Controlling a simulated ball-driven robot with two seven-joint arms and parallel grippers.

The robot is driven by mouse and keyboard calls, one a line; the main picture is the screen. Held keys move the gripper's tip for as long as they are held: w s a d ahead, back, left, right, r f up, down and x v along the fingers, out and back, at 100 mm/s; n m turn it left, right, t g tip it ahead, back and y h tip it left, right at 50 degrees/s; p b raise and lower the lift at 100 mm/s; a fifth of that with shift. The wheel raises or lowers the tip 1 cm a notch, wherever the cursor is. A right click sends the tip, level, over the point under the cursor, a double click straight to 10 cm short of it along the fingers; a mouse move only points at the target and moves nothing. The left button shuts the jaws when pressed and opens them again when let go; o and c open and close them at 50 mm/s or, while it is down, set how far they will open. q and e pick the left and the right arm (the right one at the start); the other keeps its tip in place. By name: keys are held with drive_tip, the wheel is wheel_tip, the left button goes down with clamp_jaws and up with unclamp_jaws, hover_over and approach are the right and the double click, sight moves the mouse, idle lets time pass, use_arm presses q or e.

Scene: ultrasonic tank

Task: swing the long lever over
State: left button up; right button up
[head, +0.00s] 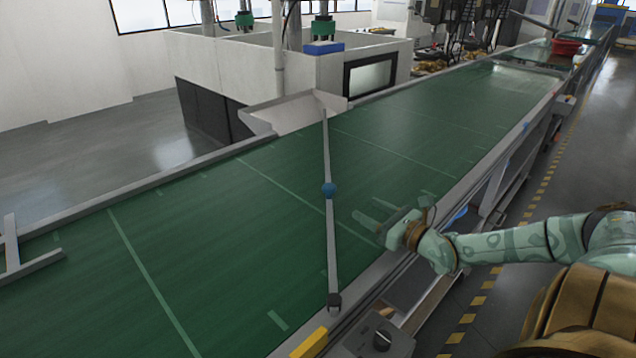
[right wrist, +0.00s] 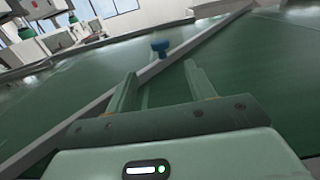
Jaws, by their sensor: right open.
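The long lever (head: 328,145) is a thin grey bar lying across the green conveyor belt, from a pivot block (head: 335,301) at the near edge to the far side by a chute. A blue knob (head: 329,190) stands on the bar near its middle. In the right wrist view the lever (right wrist: 205,40) runs diagonally, with the blue knob (right wrist: 160,47) beyond my fingers. My right gripper (head: 366,212) is open and empty over the belt, to the right of the lever and knob, apart from both. It also shows in the right wrist view (right wrist: 157,85). My left gripper is not in view.
The green belt (head: 420,120) has raised metal side rails. A grey side chute (head: 292,114) opens at the far edge. A yellow block (head: 309,343) and a knob box (head: 378,338) sit at the near edge. Another grey bar (head: 35,263) lies at the left.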

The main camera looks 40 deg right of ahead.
sight(334, 191)
drive_tip(key=w+b, duration=0.2)
drive_tip(key=w, duration=0.3)
drive_tip(key=w+a+b, duration=0.1)
drive_tip(key=w+b, duration=0.1)
drive_tip(key=w, duration=0.3)
drive_tip(key=w+b, duration=0.2)
drive_tip(key=w, duration=0.3)
drive_tip(key=shift+a+f, duration=0.1)
drive_tip(key=shift+a, duration=0.05)
drive_tip(key=shift+w, duration=0.4)
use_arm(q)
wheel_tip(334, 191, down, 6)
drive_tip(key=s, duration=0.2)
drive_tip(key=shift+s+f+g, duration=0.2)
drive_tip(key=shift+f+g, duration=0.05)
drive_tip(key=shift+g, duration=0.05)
